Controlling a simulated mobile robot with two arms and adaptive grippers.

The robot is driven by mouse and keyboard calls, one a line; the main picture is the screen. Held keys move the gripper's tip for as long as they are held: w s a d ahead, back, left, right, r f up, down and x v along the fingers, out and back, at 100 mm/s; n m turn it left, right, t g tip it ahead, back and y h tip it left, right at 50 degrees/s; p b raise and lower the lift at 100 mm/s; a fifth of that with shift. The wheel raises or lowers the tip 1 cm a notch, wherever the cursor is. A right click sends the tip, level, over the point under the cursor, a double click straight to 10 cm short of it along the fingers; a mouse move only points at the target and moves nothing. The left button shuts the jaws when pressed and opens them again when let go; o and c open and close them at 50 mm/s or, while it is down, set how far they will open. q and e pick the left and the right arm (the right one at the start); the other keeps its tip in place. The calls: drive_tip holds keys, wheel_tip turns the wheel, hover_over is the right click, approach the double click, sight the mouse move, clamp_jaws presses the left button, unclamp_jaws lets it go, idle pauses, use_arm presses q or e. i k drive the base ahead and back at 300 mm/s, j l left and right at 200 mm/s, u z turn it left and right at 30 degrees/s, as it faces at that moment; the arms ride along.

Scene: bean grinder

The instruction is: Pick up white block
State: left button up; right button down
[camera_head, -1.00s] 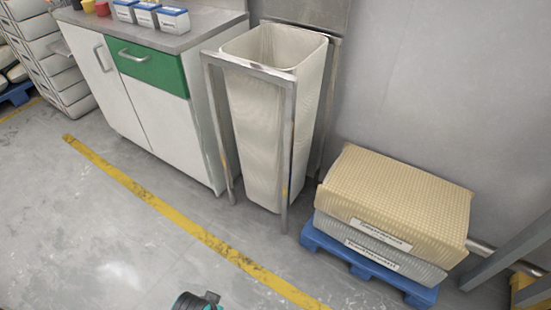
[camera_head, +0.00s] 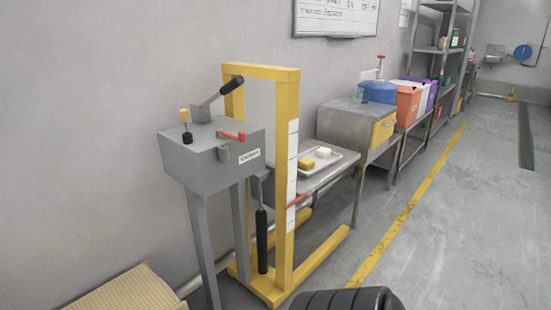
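The white block (camera_head: 323,152) is small and lies on a light tray (camera_head: 330,160) in the middle of the head view. A yellow block (camera_head: 306,164) lies on the same tray, to the left of the white block and a little nearer. The tray rests on a grey metal surface beyond a yellow upright frame. Neither of my grippers shows in this view. A black ribbed part at the bottom edge is cut off, and I cannot tell what it is.
A grey box with levers (camera_head: 212,155) stands on legs at left. The yellow frame (camera_head: 285,200) stands between it and the tray. A metal cabinet (camera_head: 355,125) and coloured bins (camera_head: 408,103) line the wall beyond. The floor (camera_head: 450,230) at right is clear.

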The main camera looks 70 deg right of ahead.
sight(324, 153)
drive_tip(key=z, duration=2.55)
